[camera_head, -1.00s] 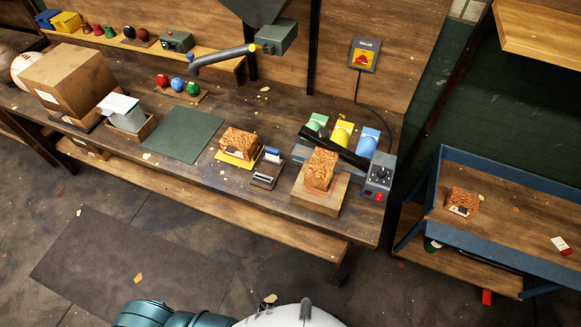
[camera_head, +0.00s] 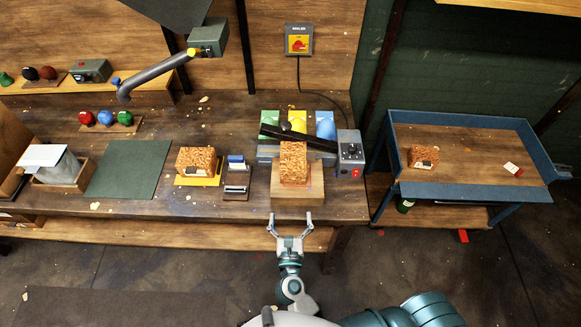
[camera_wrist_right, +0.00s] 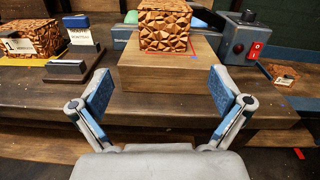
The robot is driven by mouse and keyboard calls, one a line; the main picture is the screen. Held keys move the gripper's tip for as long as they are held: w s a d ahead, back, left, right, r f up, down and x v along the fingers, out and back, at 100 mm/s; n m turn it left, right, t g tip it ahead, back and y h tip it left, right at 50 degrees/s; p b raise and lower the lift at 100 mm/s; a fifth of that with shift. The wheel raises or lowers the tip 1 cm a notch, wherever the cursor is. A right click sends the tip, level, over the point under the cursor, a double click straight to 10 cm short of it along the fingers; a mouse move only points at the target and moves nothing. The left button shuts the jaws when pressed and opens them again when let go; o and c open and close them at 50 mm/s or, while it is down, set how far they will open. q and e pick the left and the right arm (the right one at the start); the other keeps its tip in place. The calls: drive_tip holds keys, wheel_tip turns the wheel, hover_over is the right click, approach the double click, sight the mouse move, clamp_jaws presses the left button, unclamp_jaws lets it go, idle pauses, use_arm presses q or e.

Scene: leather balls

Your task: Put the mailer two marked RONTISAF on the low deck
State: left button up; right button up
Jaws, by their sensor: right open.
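Three brown, faceted mailers show in the head view. One mailer (camera_head: 294,162) stands on a wooden block (camera_head: 296,194) in front of the sealer (camera_head: 325,142); no mark is legible on it. It also shows in the wrist view (camera_wrist_right: 164,27). Another mailer (camera_head: 196,160) with a small label sits on a yellow pad. A third mailer (camera_head: 423,156) lies on the top of a low blue-rimmed cart (camera_head: 480,150). I cannot read RONTISAF on any. My right gripper (camera_head: 290,220) is open and empty, just in front of the block. My left gripper is out of view.
A stamp holder (camera_head: 236,180) stands between the yellow pad and the block. A control box (camera_head: 349,155) with a red switch stands to the block's right. A green mat (camera_head: 128,170) lies clear at left.

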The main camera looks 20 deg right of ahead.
sight(293, 176)
drive_tip(key=shift+m, duration=0.6)
drive_tip(key=x, duration=0.3)
drive_tip(key=p+x, duration=0.1)
drive_tip(key=x, duration=0.3)
drive_tip(key=r+p+x, duration=0.1)
drive_tip(key=x, duration=0.3)
drive_tip(key=shift+w+d, duration=0.2)
drive_tip(key=shift+w, duration=0.05)
drive_tip(key=shift+w+d+p, duration=0.35)
drive_tip(key=shift+w, duration=0.2)
drive_tip(key=x, duration=0.3)
drive_tip(key=shift+w+d+r+p, duration=0.1)
drive_tip(key=shift+w+d+p, duration=0.1)
drive_tip(key=shift+w+p, duration=0.15)
drive_tip(key=shift+w+d, duration=0.1)
drive_tip(key=shift+w, duration=0.35)
drive_tip(key=shift+s, duration=0.1)
drive_tip(key=shift+c, duration=0.3)
drive_tip(key=c, duration=0.8)
drive_tip(key=shift+c, duration=0.2)
